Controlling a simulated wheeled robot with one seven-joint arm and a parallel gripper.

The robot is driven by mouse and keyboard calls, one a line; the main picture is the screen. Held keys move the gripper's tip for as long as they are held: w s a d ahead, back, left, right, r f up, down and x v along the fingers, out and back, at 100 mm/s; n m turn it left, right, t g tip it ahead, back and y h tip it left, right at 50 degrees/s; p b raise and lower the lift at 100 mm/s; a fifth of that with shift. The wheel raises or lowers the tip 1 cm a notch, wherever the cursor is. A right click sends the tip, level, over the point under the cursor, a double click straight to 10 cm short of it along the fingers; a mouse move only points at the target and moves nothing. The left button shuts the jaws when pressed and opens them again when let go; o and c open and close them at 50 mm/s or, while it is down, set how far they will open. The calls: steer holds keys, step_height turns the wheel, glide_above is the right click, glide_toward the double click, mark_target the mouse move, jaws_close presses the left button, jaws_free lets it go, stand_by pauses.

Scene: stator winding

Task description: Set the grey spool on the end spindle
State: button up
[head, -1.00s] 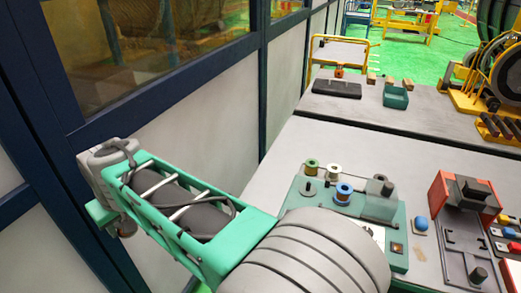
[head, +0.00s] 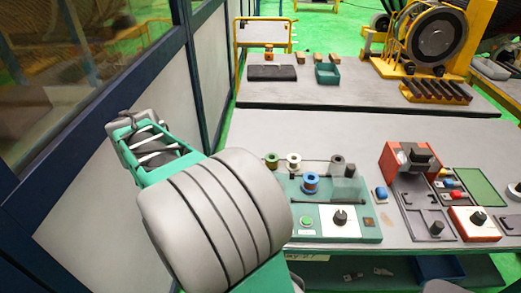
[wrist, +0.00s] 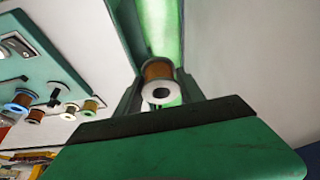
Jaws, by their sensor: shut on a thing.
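The held spool (wrist: 158,88) has copper-coloured winding and a pale grey flange. My gripper (wrist: 158,95) is shut on it, with one dark finger on each side. The head view does not show the gripper or the held spool. The green winding fixture (head: 335,228) stands on the bench with a green spool (head: 272,160), a white spool (head: 293,161), a blue spool (head: 311,184) and a brownish one. In the wrist view, the fixture's spools are at the left, apart from my gripper. A bare dark spindle (wrist: 56,94) stands beside the blue spool (wrist: 18,101).
A clear cover (head: 349,188) stands on the fixture's right side. A red press (head: 408,160) and a control box (head: 474,221) stand further right. A wall with dark blue posts runs along the left. The back bench holds a teal bin (head: 327,74) and a large wheel machine.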

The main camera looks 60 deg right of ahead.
steer(key=s+d+m+g+p, duration=0.1)
steer(key=s+d+m, duration=0.3)
steer(key=s+d, duration=0.2)
steer(key=s+d+m+g+p, duration=0.2)
steer(key=s+d+m, duration=0.3)
steer(key=s+d, duration=0.2)
steer(key=s+d+r+m+g+p, duration=0.1)
steer(key=s+d+m+g+p, duration=0.1)
steer(key=s+d+m, duration=0.3)
steer(key=shift+s+d+y, duration=0.1)
steer(key=shift+s+d, duration=0.2)
steer(key=shift+s, duration=0.35)
steer(key=shift+s+d+y, duration=0.1)
steer(key=shift+s+d, duration=0.25)
steer(key=shift+s, duration=0.35)
steer(key=shift+s+d+y, duration=0.1)
steer(key=shift+s+d, duration=0.2)
steer(key=shift+s, duration=0.35)
steer(key=shift+f+b, duration=1)
steer(key=shift+f, duration=1.05)
steer(key=shift+w+a, duration=0.15)
steer(key=shift+f+b, duration=0.95)
steer(key=shift+b, duration=0.1)
steer(key=shift+f, duration=0.1)
steer(key=shift+f+b, duration=0.65)
steer(key=shift+b, duration=0.05)
